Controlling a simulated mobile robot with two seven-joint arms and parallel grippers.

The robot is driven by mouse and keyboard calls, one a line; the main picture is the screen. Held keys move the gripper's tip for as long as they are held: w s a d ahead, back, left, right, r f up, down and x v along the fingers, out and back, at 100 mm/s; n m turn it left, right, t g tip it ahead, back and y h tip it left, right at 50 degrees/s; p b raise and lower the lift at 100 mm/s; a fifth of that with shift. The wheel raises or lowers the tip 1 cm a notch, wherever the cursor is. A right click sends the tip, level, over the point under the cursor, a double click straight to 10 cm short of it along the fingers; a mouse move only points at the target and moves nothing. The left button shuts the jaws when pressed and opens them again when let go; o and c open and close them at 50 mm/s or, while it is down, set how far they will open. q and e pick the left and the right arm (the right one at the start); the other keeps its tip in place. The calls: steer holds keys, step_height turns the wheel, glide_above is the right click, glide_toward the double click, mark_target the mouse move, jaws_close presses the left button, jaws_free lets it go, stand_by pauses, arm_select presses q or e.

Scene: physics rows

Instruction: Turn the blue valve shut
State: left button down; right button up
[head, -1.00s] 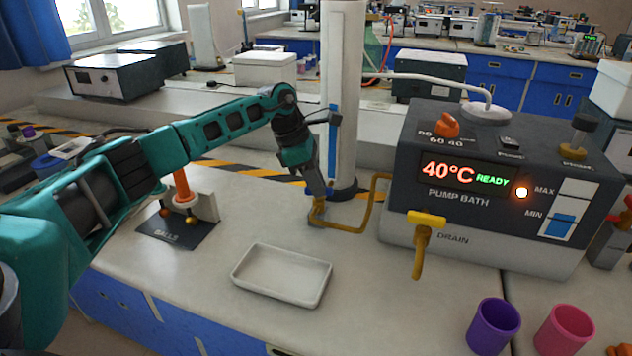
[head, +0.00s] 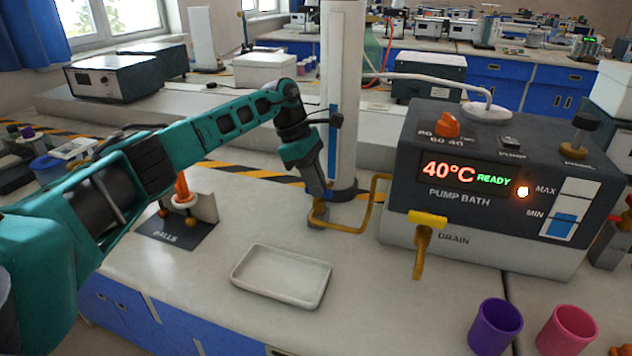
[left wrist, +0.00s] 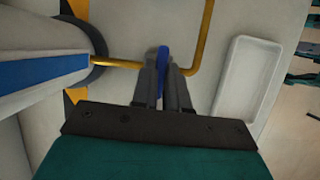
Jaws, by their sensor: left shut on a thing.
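The blue valve handle (left wrist: 163,57) shows in the left wrist view as a narrow upright blue bar between the fingertips. My left gripper (left wrist: 164,80) is shut on it. In the head view my left gripper (head: 320,202) points down at the yellow pipe (head: 347,230), close to the foot of the white column. The fingers and the pipe hide most of the valve there, so I cannot tell its exact angle. My right gripper is in neither view.
The white column (head: 343,100) with a blue strip stands just behind my gripper. The pump bath (head: 400,190) is to the right, with a yellow drain tap (head: 424,228). An empty white tray (head: 250,283) lies in front. Purple (head: 494,330) and pink (head: 565,332) cups stand front right.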

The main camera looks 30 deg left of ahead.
arm_select(q)
steer(key=c, duration=1.1)
jaws_free()
steer(key=shift+c, duration=0.2)
steer(key=p+v, duration=0.1)
steer(key=v, duration=1.2)
